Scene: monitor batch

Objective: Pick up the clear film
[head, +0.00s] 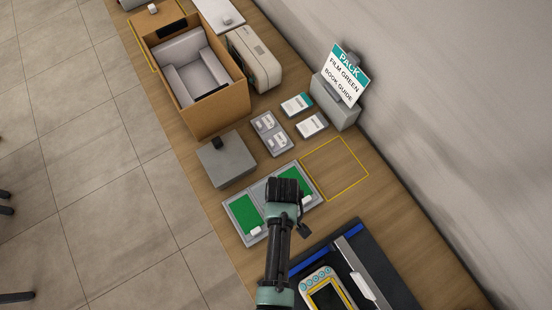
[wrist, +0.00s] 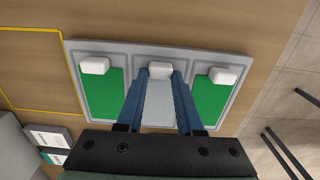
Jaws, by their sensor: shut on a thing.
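A grey three-part tray (head: 233,204) lies on the wooden table; it also shows in the wrist view (wrist: 205,52). Its two outer compartments hold green films (wrist: 102,98) (wrist: 200,103), each with a white tab. The middle compartment looks pale grey, and I take the clear film (wrist: 158,108) to be there, with a white tab (wrist: 160,69) at its far end. My gripper (wrist: 160,76) is over the middle compartment, its blue fingers shut on that tab. Whether the film is lifted is hard to tell. In the head view my arm hides part of the tray.
A yellow outlined square (head: 335,168) is empty beside the tray. A grey block (head: 226,160), cards (head: 312,125), a sign reading "PACK FILM GREEN BOOK GUIDE" (head: 347,75), and an open cardboard box (head: 220,115) stand farther back. A dark case with a yellow-edged device (head: 325,290) lies in front.

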